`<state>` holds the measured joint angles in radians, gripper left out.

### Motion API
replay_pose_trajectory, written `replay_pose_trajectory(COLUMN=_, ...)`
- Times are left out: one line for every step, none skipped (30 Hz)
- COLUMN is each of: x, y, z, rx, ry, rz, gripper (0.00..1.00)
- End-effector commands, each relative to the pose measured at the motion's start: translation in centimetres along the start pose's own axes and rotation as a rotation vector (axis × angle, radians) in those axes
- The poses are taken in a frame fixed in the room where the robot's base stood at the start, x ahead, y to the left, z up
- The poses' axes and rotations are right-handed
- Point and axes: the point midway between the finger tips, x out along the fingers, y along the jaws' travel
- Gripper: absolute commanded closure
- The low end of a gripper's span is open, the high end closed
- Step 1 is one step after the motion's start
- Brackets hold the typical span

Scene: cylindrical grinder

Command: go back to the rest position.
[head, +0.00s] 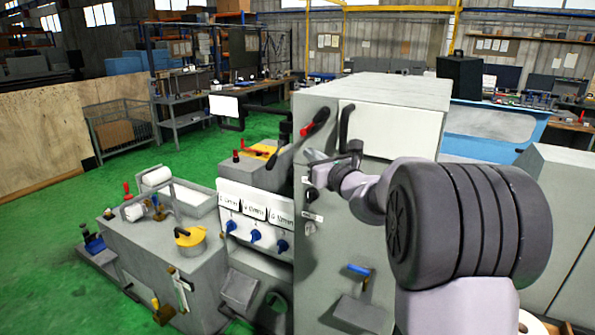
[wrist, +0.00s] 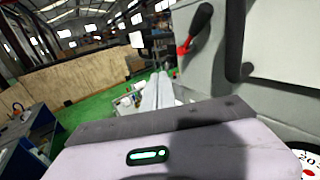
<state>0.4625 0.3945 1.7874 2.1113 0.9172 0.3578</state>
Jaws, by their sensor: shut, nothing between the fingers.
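My gripper (head: 311,158) is in front of the upper part of the grey cabinet (head: 325,245) of the grinder in the head view. My arm comes in from the right and partly hides the cabinet front. In the wrist view the two pale fingers (wrist: 158,88) lie together, shut, with nothing seen between them. A lever with a red and black handle (head: 315,122) is just above the gripper; it also shows in the wrist view (wrist: 195,30). I cannot tell whether the gripper touches the cabinet.
The cabinet's white door (head: 400,130) has a black handle (head: 347,125). Left of it are blue knobs (head: 256,235), a yellow cap (head: 190,236) and a screen (head: 224,105) on an arm. A blue lever (head: 359,270) sticks out low on the cabinet. Green floor (head: 190,155) is open at the left.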

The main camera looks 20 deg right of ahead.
Motion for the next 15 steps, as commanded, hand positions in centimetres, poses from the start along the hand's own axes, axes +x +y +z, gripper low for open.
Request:
replay_pose_trajectory(x=-0.7, y=1.1, z=-0.3, rx=0.002, ry=0.000, rz=0.001, gripper=1.00)
replay_pose_trajectory(x=-1.1, y=1.6, z=-0.2, rx=0.000, ry=0.000, rz=0.001, gripper=1.00)
replay_pose_trajectory(x=-1.6, y=2.3, z=-0.2, rx=0.001, ry=0.000, rz=0.001, gripper=1.00)
replay_pose_trajectory(x=-1.9, y=2.8, z=-0.2, rx=0.001, ry=0.001, rz=0.001, gripper=1.00)
replay_pose_trajectory(x=-2.2, y=3.2, z=-0.2, rx=0.000, ry=0.001, rz=0.002, gripper=1.00)
replay_pose_trajectory(x=-2.4, y=3.6, z=-0.1, rx=0.000, ry=0.001, rz=0.001, gripper=1.00)
replay_pose_trajectory(x=-2.6, y=3.8, z=-0.1, rx=0.001, ry=0.001, rz=0.001, gripper=1.00)
replay_pose_trajectory(x=-2.7, y=4.0, z=-0.1, rx=0.001, ry=0.001, rz=0.001, gripper=1.00)
replay_pose_trajectory(x=-2.9, y=4.1, z=-0.1, rx=0.001, ry=0.001, rz=0.001, gripper=1.00)
replay_pose_trajectory(x=-2.9, y=4.2, z=0.0, rx=0.001, ry=0.001, rz=0.001, gripper=1.00)
replay_pose_trajectory(x=-2.9, y=4.2, z=0.0, rx=0.001, ry=0.001, rz=0.001, gripper=1.00)
replay_pose_trajectory(x=-2.9, y=4.3, z=0.0, rx=0.000, ry=0.002, rz=0.002, gripper=1.00)
replay_pose_trajectory(x=-3.0, y=4.5, z=-0.1, rx=-0.006, ry=0.002, rz=0.007, gripper=1.00)
replay_pose_trajectory(x=-3.1, y=5.1, z=-0.2, rx=-0.022, ry=0.004, rz=0.021, gripper=1.00)
replay_pose_trajectory(x=-3.5, y=6.6, z=-0.7, rx=-0.064, ry=0.010, rz=0.058, gripper=1.00)
